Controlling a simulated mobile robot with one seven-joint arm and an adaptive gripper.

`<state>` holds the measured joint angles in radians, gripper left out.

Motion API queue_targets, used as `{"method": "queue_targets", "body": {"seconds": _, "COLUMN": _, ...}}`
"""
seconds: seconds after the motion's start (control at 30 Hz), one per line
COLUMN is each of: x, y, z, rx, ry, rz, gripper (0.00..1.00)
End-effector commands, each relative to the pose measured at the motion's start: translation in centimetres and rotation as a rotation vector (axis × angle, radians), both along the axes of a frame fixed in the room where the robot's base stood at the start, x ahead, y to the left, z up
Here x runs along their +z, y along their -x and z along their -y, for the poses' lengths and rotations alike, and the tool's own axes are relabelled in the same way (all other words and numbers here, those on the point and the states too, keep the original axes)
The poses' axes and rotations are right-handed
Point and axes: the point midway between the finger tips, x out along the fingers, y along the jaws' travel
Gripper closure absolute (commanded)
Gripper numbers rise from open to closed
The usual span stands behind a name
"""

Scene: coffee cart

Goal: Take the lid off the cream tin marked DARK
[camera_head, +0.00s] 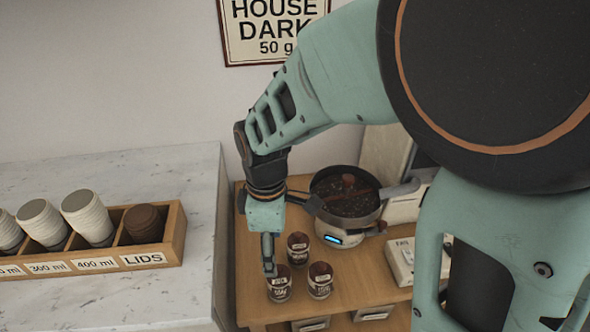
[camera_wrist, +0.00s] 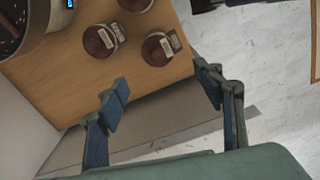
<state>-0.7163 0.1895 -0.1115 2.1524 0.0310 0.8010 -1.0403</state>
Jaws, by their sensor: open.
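Three small tins with dark brown lids and pale labels stand on the wooden table: a back tin (camera_head: 297,249), a front-left tin (camera_head: 280,288) and a front-right tin (camera_head: 320,281). The print is too small to read, so I cannot tell which is marked DARK. All look lidded. My gripper (camera_head: 269,268) hangs pointing down, overlapping the front-left tin's edge in the head view. In the wrist view my gripper (camera_wrist: 164,88) is open and empty, with one tin (camera_wrist: 159,48) just beyond its fingertips and another tin (camera_wrist: 103,41) further left. I see no contact.
A round pan-like vessel (camera_head: 345,197) of dark contents sits on a device with a blue display behind the tins. A pale box (camera_head: 403,262) lies right of them. A wooden cup and lid organiser (camera_head: 160,248) stands on the marble counter (camera_head: 120,296) at left.

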Motion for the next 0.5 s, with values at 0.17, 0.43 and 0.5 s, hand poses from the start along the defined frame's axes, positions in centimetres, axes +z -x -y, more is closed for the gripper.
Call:
{"method": "queue_targets", "body": {"seconds": 0.17, "x": -3.0, "y": 0.1, "z": 0.1, "rx": 0.000, "ry": 0.002, "rz": -0.003, "gripper": 0.39}}
{"method": "queue_targets", "body": {"seconds": 0.43, "x": -5.3, "y": 0.0, "z": 0.6, "rx": -0.001, "ry": 0.004, "rz": -0.003, "gripper": 0.39}}
{"method": "queue_targets", "body": {"seconds": 0.5, "x": -6.5, "y": -0.1, "z": 0.9, "rx": -0.001, "ry": 0.004, "rz": -0.003, "gripper": 0.39}}
